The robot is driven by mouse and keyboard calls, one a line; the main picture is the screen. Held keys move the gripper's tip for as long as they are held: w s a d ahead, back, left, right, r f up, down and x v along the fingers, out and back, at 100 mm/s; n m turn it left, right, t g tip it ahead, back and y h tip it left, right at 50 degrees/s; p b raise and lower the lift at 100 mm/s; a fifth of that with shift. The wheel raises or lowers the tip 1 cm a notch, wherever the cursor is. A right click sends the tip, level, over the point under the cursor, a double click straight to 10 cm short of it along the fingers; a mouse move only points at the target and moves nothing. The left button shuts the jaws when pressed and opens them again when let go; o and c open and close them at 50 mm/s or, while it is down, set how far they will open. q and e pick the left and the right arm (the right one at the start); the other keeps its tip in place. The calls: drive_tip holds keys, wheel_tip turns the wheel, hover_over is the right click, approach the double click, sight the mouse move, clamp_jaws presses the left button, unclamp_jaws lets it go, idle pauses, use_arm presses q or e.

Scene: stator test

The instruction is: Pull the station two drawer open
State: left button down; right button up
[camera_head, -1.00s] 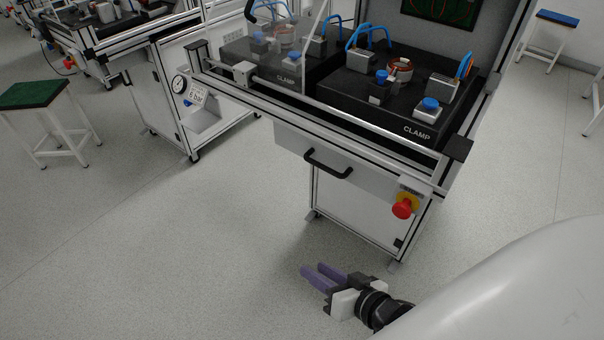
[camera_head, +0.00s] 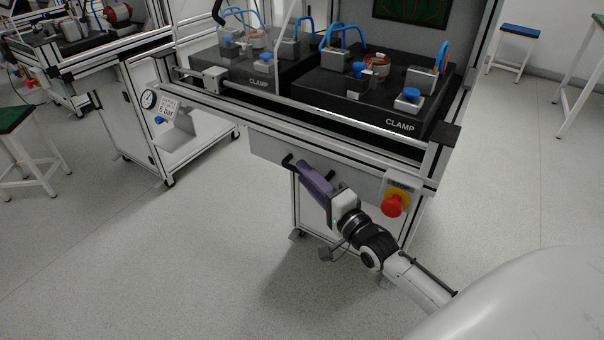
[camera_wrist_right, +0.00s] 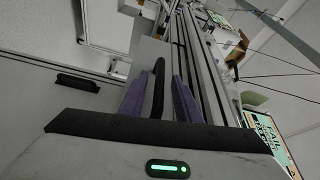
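The drawer (camera_head: 266,149) is a light grey front under the station's table edge, and it looks closed. Its black bar handle (camera_head: 289,160) is mostly hidden behind my right gripper in the head view. My right gripper (camera_head: 304,168) has purple fingers and is at the handle. In the right wrist view the handle (camera_wrist_right: 158,88) stands between the two fingers of the right gripper (camera_wrist_right: 160,88), with a gap seen on both sides. The right gripper is open around the handle. My left gripper is not in view.
A red emergency stop button (camera_head: 394,204) sits just right of the drawer. Black clamp fixtures (camera_head: 390,100) stand on the station top above. A gauge (camera_head: 148,99) is at the left. A second black handle (camera_wrist_right: 78,82) shows in the wrist view. The floor (camera_head: 190,260) in front is clear.

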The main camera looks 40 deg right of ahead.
drive_tip(key=shift+w, duration=1.15)
clamp_jaws()
drive_tip(key=shift+a, duration=0.15)
